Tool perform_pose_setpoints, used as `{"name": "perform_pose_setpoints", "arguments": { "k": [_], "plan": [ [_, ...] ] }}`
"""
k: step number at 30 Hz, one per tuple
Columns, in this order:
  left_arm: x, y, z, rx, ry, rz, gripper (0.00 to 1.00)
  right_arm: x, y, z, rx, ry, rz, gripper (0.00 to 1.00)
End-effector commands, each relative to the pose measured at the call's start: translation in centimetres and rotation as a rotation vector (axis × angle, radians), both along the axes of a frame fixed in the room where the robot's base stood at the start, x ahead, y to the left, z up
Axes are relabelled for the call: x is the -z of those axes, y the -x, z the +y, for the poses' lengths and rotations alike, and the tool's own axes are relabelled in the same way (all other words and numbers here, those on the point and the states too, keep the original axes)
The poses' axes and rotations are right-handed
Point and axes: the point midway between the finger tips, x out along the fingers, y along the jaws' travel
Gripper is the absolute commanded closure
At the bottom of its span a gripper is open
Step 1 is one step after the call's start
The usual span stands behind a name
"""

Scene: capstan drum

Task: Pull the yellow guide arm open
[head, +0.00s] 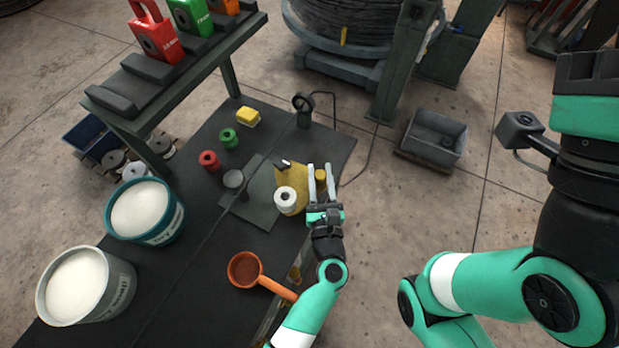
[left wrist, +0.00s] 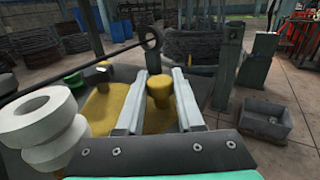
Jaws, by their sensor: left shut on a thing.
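The yellow guide arm (head: 298,177) is a flat yellow plate on the dark bench plate, and it also shows in the left wrist view (left wrist: 98,112). A round yellow knob (head: 320,175) stands up at its right end. My left gripper (head: 321,172) has one finger on each side of this knob and is shut on it. In the left wrist view the knob (left wrist: 158,88) sits between the two grey fingers (left wrist: 160,95). A white roller (head: 286,201) stands at the guide arm's near side, left of the gripper. My right gripper is not clearly in view; only arm links show at the right.
Two buckets stand at the left. A grey bin (head: 436,135) is on the floor, right.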

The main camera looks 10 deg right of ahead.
Motion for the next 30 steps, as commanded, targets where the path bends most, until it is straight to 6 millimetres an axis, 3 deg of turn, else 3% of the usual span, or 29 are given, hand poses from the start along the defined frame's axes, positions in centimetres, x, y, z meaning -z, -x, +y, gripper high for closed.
{"name": "perform_pose_setpoints", "arguments": {
  "k": [16, 17, 21, 30],
  "plan": [
    [0.20, -0.01, -0.40, -0.009, 0.000, 0.006, 1.00, 0.33, 0.00, 0.00, 0.000, 0.000, 0.000, 1.00],
    [0.19, -0.01, -0.40, -0.009, 0.000, 0.006, 0.60, 0.33, 0.00, 0.00, 0.000, 0.000, 0.000, 1.00],
    [0.13, -0.02, -0.44, -0.008, 0.000, 0.004, 0.35, 0.33, 0.00, 0.00, 0.000, 0.000, 0.000, 1.00],
    [-0.01, 0.06, -0.52, -0.007, 0.001, 0.003, 0.34, 0.25, 0.00, 0.00, 0.000, 0.000, 0.000, 1.00]
  ]
}}
